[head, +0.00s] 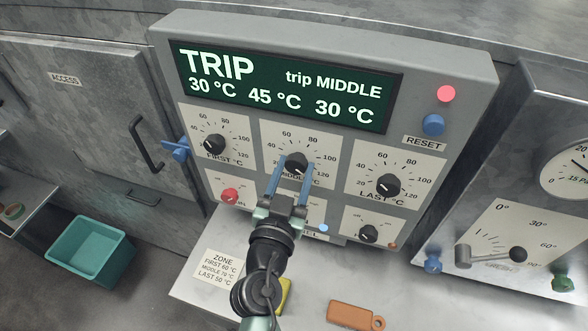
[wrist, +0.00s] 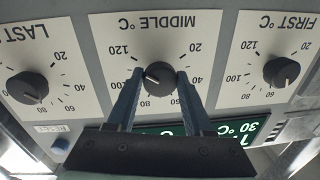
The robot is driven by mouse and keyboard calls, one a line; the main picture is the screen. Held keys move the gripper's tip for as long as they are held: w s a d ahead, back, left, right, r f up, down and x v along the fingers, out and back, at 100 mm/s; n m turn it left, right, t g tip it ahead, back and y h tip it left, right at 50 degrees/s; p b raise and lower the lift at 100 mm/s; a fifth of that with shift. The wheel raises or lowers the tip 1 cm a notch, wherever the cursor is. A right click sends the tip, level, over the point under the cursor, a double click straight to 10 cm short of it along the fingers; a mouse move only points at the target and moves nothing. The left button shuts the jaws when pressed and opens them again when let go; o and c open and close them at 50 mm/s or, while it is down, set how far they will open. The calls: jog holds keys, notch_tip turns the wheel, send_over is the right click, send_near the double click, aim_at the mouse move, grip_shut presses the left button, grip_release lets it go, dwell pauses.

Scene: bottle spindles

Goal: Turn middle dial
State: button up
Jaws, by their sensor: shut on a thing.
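The middle dial (head: 296,161) is a round black knob on a white plate with a scale from 20 to 120. It also shows in the wrist view (wrist: 159,79), which is upside down, with a pale mark on the knob's left side there. My gripper (head: 292,170) has its two blue fingers on either side of the knob, shut on it; the fingers also flank it in the wrist view (wrist: 160,75). The display (head: 278,88) reads TRIP, trip MIDDLE, 30 °C, 45 °C, 30 °C.
The first dial (head: 213,144) and last dial (head: 388,186) stand beside the middle one. A red lamp (head: 446,93) and blue reset button (head: 433,125) are at the right. A zone card (head: 219,265) and orange tag (head: 355,316) lie on the shelf below.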

grip_shut()
jog(key=shift+n, duration=0.4)
jog(key=n, duration=0.5)
jog(key=n+p, duration=0.1)
jog(key=n, duration=0.5)
jog(key=shift+r+g, duration=0.1)
jog(key=shift+g, duration=0.3)
jog(key=n+h+p, duration=0.1)
jog(key=n, duration=0.5)
jog(key=shift+p, duration=0.3)
jog(key=n+p, duration=0.1)
jog(key=n, duration=0.4)
jog(key=shift+n, duration=0.3)
